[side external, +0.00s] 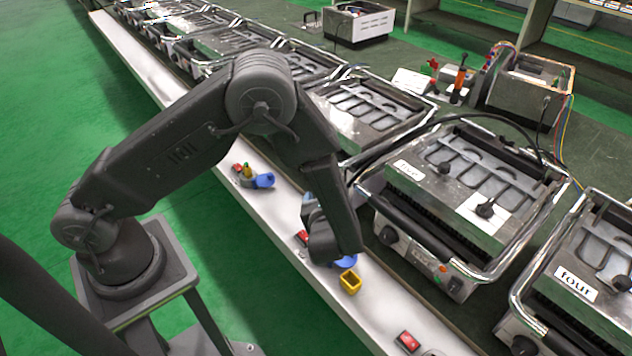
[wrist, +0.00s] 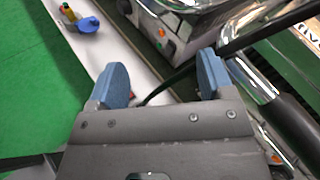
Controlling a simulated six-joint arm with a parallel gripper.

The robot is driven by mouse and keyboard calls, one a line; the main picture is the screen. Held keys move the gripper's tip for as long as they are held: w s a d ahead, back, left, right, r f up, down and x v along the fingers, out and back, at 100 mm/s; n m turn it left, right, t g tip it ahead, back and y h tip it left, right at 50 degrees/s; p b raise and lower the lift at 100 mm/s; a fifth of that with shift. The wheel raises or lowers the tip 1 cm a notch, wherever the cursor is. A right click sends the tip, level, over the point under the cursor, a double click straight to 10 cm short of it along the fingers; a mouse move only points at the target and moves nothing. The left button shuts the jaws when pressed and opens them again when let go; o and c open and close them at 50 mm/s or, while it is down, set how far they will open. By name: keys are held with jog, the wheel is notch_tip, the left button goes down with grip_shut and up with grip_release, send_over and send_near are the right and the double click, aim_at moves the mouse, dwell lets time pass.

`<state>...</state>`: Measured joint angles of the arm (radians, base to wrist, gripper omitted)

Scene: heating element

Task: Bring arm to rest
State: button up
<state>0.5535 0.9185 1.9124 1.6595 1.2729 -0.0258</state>
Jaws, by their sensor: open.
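My gripper (wrist: 162,80) shows in the wrist view with its two blue fingers spread wide. Nothing is between them except the white ledge and a dark cable beyond. In the side view my arm is bent, its end hanging down over the white ledge (side external: 285,245), beside the grill with a black handle (side external: 455,200). The gripper is mostly hidden there behind my wrist. A blue piece and a hollow yellow piece (side external: 350,281) show just below the wrist. I cannot tell whether that blue piece is a finger or a loose part.
A row of metal grills runs along the bench, with grill four (side external: 580,280) at the right. A red switch (side external: 408,341) and a blue connector (side external: 263,180) lie on the ledge. A black cable loops over the near grill. The green floor at left is clear.

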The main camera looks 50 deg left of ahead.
jog(key=s+a+r+n+g+h, duration=0.1)
jog(key=s+a+r+n+g, duration=0.2)
jog(key=s+r+n+g, duration=0.25)
jog(key=s+a+r+n+g+h, duration=0.1)
jog(key=s+a+r+n+g, duration=0.2)
jog(key=s+r+n, duration=0.35)
jog(key=s+d+r+n+t+h, duration=0.4)
jog(key=s+r+n+h, duration=0.4)
jog(key=r, duration=0.5)
jog(key=shift+s+d+r+n+h, duration=0.3)
jog(key=shift+d+n+h, duration=0.3)
jog(key=shift+n, duration=0.6)
